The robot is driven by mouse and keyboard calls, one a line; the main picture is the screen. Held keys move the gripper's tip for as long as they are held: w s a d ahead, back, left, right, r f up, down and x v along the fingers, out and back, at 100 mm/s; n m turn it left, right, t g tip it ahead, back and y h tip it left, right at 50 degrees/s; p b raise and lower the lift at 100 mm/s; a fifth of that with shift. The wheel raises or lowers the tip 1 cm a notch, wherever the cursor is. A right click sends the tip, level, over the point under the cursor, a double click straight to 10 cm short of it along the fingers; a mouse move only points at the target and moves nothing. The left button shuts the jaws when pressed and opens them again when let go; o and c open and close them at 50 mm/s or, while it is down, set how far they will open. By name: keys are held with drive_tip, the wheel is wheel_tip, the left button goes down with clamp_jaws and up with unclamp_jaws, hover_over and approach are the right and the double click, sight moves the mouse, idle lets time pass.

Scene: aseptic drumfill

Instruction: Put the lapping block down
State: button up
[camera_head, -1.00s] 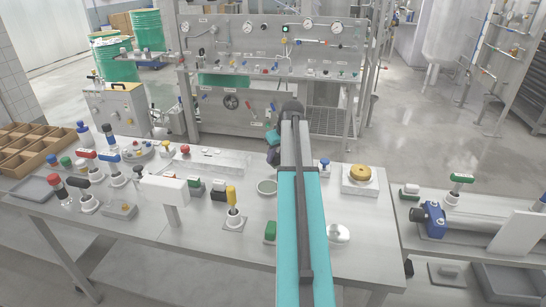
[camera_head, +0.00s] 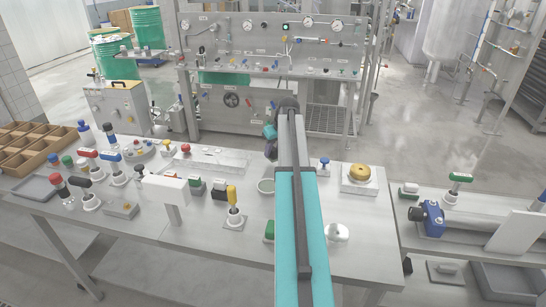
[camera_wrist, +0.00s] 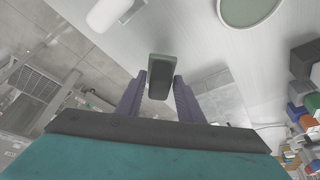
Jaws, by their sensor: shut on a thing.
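The lapping block (camera_wrist: 160,75) is a small dark grey block with rounded edges, seen in the wrist view. The two purple fingers of my gripper (camera_wrist: 160,88) are shut on it, one on each side. The block shows between and just past the fingertips, above the pale bench top (camera_head: 352,215); I cannot tell whether it touches the surface. In the head view my gripper and the block are largely hidden behind my arm, over the bench's far edge area.
A round pale-green dish (camera_head: 266,186) lies near my arm and also shows in the wrist view (camera_wrist: 247,8). A yellow-topped fixture (camera_head: 359,174) and blue knob (camera_head: 324,163) stand to the right. Coloured valves and a white T-shaped stand (camera_head: 165,188) crowd the left.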

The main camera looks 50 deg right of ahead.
sight(274, 156)
drive_tip(key=shift+f+p, duration=0.5)
drive_tip(key=shift+f, duration=1.15)
drive_tip(key=shift+f, duration=0.1)
drive_tip(key=o, duration=0.9)
drive_tip(key=shift+o, duration=0.3)
drive_tip(key=b+v, duration=0.2)
drive_tip(key=v, duration=1)
drive_tip(key=shift+s, duration=0.15)
drive_tip(key=shift+a, duration=0.1)
